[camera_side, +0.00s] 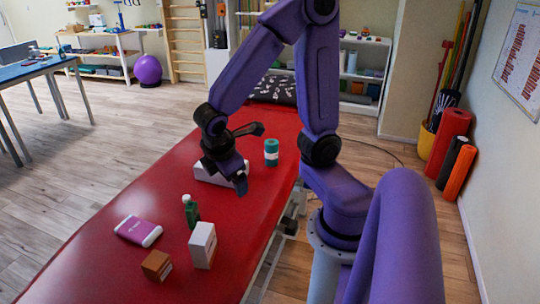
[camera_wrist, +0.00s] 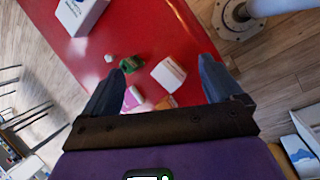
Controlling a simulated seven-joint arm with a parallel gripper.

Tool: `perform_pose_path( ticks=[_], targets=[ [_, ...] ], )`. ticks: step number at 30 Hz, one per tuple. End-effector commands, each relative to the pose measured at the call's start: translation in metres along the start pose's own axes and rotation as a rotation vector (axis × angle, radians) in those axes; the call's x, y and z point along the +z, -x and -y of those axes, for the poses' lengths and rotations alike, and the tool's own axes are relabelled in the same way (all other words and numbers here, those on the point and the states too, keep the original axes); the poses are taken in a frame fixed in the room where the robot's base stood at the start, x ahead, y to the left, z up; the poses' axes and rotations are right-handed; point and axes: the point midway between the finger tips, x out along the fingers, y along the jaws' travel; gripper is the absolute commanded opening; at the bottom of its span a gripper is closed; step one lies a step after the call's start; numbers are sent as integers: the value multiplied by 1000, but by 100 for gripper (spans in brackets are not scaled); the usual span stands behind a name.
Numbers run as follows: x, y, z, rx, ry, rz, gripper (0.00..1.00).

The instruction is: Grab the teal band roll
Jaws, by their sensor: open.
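The teal band roll (camera_side: 271,152) stands upright on the red treatment table, near its right edge, with a pale label around its middle. My gripper (camera_side: 250,160) is open above the table, just left of the roll in the side view. The roll is not between the fingers in the wrist view, where the open gripper (camera_wrist: 162,92) shows empty, and I cannot make out the roll there.
A white box (camera_side: 210,174) lies below my gripper. Towards the front of the red table (camera_side: 105,205) are a green bottle (camera_side: 190,211), a white box (camera_side: 202,245), a brown box (camera_side: 157,265) and a purple-and-white pack (camera_side: 138,231). The table's left side is clear.

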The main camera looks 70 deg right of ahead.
Motion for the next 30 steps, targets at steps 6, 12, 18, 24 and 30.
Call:
perform_pose_path(
  ticks=[6,12,18,24,30],
  targets=[
    [22,-53,-79,104,26,266,93],
    [56,-104,-138,145,101,478,93],
    [100,-164,-178,140,211,648,93],
    [147,-229,-193,102,344,757,93],
    [180,-281,-188,66,451,792,93]
  ],
)
